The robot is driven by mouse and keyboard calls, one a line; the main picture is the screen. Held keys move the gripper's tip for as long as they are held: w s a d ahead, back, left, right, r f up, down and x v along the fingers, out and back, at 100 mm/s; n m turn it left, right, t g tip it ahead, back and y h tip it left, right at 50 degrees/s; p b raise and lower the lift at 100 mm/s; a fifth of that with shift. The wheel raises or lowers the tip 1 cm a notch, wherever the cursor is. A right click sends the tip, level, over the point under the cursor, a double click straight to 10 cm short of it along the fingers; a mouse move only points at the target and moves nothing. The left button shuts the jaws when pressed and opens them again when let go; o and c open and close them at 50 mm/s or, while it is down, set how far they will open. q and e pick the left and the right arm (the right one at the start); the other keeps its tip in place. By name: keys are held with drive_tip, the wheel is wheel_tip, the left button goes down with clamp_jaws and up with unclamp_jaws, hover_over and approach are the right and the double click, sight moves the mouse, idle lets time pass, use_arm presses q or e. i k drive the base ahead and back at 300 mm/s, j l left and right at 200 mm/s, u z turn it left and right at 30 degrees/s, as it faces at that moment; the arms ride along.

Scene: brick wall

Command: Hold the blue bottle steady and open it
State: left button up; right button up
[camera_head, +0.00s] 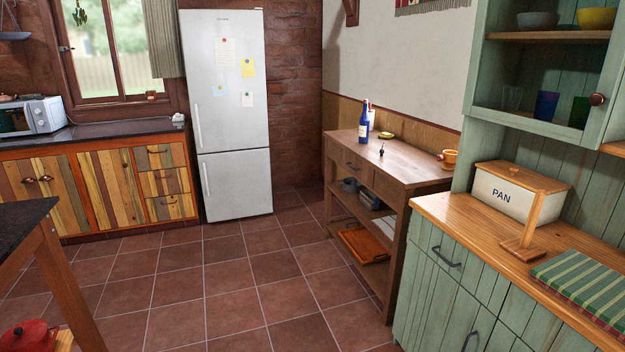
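A blue bottle (364,127) stands upright on the wooden side table (400,169) against the right wall. It has a pale label and a narrow neck. A small dark object with a thin upright tip (381,150) is on the table in front of it; it may be a corkscrew, but it is too small to tell. Neither of my grippers shows in the head view, and nothing is touching the bottle.
A white fridge (231,120) stands left of the table. A green cabinet (440,275) with a wooden counter, a bread box (512,195) and a folded striped cloth (590,285) is at right. A dark-topped table (22,225) is at left. The tiled floor between is clear.

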sight(365, 120)
drive_tip(key=i, duration=2.6)
drive_tip(key=i+j+z, duration=0.15)
drive_tip(key=i, duration=0.45)
drive_tip(key=i+j+z, duration=0.15)
drive_tip(key=i, duration=0.45)
